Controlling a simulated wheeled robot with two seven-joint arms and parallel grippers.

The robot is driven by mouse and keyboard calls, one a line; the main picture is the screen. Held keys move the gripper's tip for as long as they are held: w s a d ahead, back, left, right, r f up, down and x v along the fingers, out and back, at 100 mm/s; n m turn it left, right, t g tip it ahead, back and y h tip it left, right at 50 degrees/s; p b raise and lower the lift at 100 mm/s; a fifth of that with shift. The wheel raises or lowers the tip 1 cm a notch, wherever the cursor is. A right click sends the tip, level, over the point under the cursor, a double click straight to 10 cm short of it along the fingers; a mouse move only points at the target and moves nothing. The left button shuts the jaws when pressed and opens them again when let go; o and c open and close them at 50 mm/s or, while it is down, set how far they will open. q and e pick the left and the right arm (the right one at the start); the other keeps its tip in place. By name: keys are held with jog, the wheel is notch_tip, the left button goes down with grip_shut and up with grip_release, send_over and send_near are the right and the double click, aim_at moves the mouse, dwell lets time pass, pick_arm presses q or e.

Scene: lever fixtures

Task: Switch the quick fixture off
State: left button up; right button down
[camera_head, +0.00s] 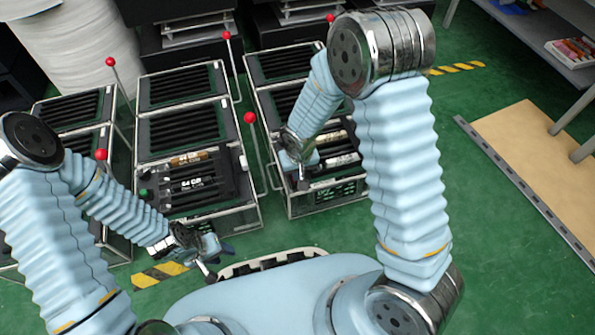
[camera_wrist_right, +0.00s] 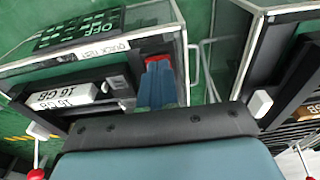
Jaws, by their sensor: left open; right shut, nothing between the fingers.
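The quick fixture, the frame with the "QUICK" label (camera_wrist_right: 100,50), is in the right wrist view; in the head view it appears to be the right-hand rack (camera_head: 340,187). A dark panel (camera_wrist_right: 80,30) on it appears to read "OFF". My right gripper (camera_wrist_right: 158,85) is shut and empty, its fingertips at a small red part (camera_wrist_right: 158,61) on the fixture's face. Contact is hard to judge, and the fingers partly hide that part. In the head view the right gripper (camera_head: 301,172) is over this rack. My left gripper (camera_head: 213,262) is open, low in front of the middle rack.
The middle rack (camera_head: 190,203) has a green button (camera_head: 143,193) and "64 GB" modules. Red-ball levers (camera_head: 250,117) stand between racks. Another rack (camera_head: 75,110) stands at left. Green floor is clear to the right, up to a tan mat (camera_head: 525,150).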

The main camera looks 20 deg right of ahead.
pick_arm(q)
jog(key=shift+f, duration=0.2)
pick_arm(e)
jog(key=shift+s+f, duration=0.4)
jog(key=shift+f, duration=0.3)
pick_arm(q)
jog(key=shift+r, duration=0.1)
pick_arm(e)
jog(key=shift+w+r, duration=0.3)
jog(key=shift+w, duration=0.6)
pick_arm(q)
jog(key=shift+r, duration=0.1)
pick_arm(e)
jog(key=shift+r, duration=0.15)
jog(key=shift+r+p, duration=0.3)
jog(key=shift+p, duration=0.25)
jog(key=r+p, duration=0.2)
jog(key=s+r+p, duration=0.1)
jog(key=r, duration=0.2)
jog(key=shift+p, duration=0.4)
pick_arm(q)
jog(key=r, duration=0.2)
jog(key=s+r+p, duration=0.1)
jog(key=s+r, duration=0.1)
jog(key=r, duration=0.1)
jog(key=shift+a+r, duration=0.3)
jog(key=shift+a, duration=0.1)
pick_arm(e)
notch_tip(320, 180, up, 9)
jog(key=s, duration=0.1)
